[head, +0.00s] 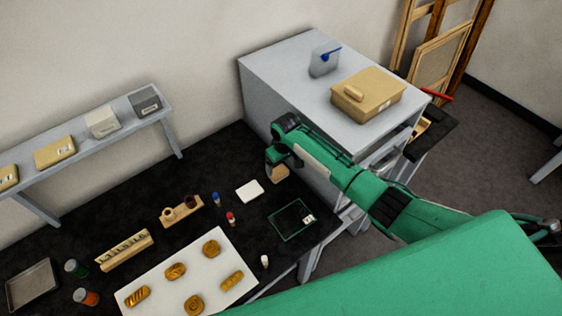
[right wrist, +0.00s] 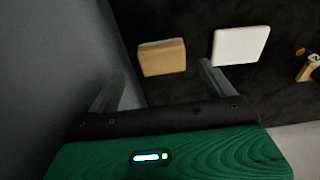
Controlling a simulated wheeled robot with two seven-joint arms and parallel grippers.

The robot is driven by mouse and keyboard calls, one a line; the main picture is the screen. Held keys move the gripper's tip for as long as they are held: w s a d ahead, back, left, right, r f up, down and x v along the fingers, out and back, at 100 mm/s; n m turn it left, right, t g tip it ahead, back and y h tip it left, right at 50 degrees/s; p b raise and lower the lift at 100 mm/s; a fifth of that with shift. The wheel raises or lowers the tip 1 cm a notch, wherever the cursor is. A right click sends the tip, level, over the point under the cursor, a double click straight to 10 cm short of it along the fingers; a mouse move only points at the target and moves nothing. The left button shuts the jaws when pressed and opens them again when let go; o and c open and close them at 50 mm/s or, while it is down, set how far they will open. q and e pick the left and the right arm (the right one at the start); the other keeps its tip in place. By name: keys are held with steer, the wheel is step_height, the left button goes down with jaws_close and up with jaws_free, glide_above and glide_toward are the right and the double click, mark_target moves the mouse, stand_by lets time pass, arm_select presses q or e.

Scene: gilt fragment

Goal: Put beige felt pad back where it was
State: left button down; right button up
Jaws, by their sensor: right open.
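The beige felt pad (right wrist: 162,57) lies flat on the black table top, beyond the fingertips in the right wrist view. In the head view the pad (head: 279,173) shows just below my right gripper (head: 275,154), which partly covers it. My right gripper also shows in the right wrist view (right wrist: 160,85), with its two fingers spread wide and nothing between them. The pad appears apart from the fingers. A white pad (head: 250,190) lies to the left of the beige one in the head view; it also shows in the right wrist view (right wrist: 240,45). My left gripper is not seen.
A grey cabinet (head: 290,62) with a tan lidded box (head: 367,96) stands close beside my right gripper. A green-edged glass plate (head: 291,221), small bottles (head: 231,218) and a white board (head: 210,256) with gilded pieces occupy the table. A raised shelf (head: 85,133) holds several boxes.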

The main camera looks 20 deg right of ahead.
mark_target(283, 174)
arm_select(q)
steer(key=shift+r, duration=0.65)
arm_select(e)
step_height(283, 174, up, 7)
steer(key=shift+s+d, duration=0.15)
steer(key=shift+s, duration=0.25)
